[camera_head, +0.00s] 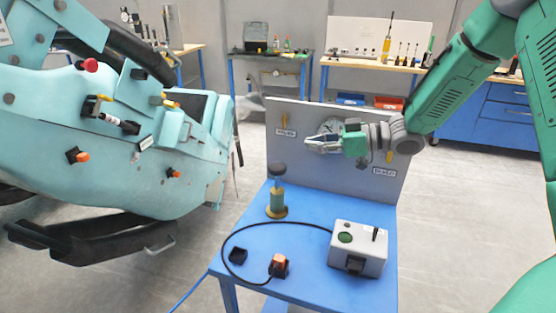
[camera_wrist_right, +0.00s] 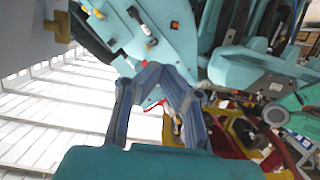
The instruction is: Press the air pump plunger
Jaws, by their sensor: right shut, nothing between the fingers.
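The air pump (camera_head: 277,202) stands upright on the blue table, with an olive-yellow body and round base. Its plunger is topped by a dark round knob (camera_head: 277,169), which sits above the body. My right gripper (camera_head: 313,145) comes in from the right in front of the grey panel, above and to the right of the knob and apart from it. Its fingers are shut and empty; they also show in the right wrist view (camera_wrist_right: 163,72), where I cannot make out the pump. My left gripper is not in view.
The blue table (camera_head: 310,238) carries a grey box (camera_head: 358,248), an orange-and-black connector (camera_head: 279,266) and a black cable. A large teal coaster car (camera_head: 150,150) stands close on the left.

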